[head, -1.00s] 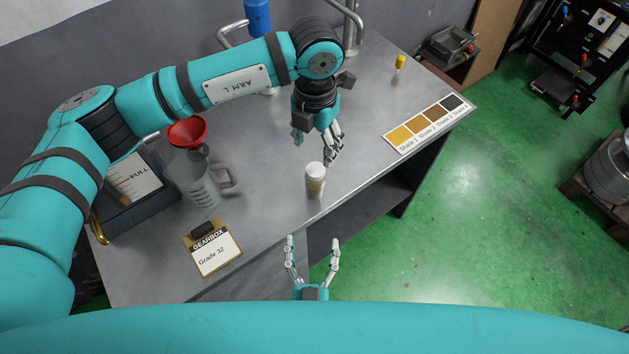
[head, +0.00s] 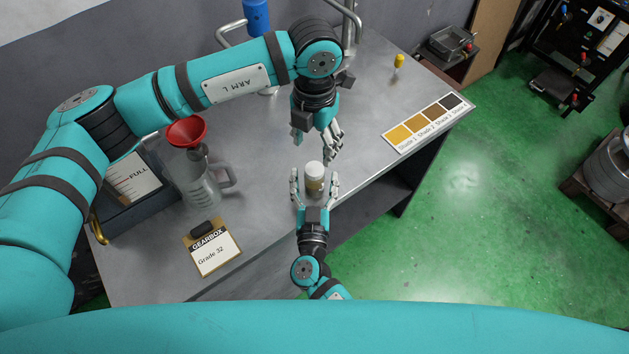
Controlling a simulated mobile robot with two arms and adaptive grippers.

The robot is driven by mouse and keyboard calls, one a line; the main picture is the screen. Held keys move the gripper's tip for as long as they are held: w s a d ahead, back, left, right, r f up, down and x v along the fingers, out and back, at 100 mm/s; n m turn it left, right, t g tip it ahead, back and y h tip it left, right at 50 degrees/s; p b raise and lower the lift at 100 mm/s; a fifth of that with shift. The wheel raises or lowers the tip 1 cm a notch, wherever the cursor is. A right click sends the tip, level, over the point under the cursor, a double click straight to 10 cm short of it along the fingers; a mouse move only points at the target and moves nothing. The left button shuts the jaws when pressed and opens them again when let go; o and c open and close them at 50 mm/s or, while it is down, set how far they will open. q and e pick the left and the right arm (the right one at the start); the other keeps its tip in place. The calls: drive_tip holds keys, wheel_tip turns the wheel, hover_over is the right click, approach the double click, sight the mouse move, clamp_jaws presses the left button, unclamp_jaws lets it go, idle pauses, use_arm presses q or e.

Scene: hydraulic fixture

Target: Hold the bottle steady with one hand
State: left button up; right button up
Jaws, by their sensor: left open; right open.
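A small bottle (head: 315,172) with a white cap and a whitish and tan body stands upright near the front edge of the metal bench in the head view. My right gripper (head: 314,176) is open, with one finger on each side of the bottle's body. I cannot tell whether its fingers touch the bottle. My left gripper (head: 314,152) is open and points down just behind and above the bottle, apart from the cap as far as I can tell. The bottle's lower part is partly hidden by my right gripper.
On the bench (head: 262,150), a clear jug (head: 200,188) with a red funnel (head: 187,132) stands to the left. A gearbox clipboard (head: 217,254) lies at front left. A shade card (head: 429,124) lies at the right edge, with a small yellow-topped item (head: 398,61) behind.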

drive_tip(key=shift+w, duration=0.15)
drive_tip(key=shift+c, duration=0.3)
clamp_jaws()
idle(0.6)
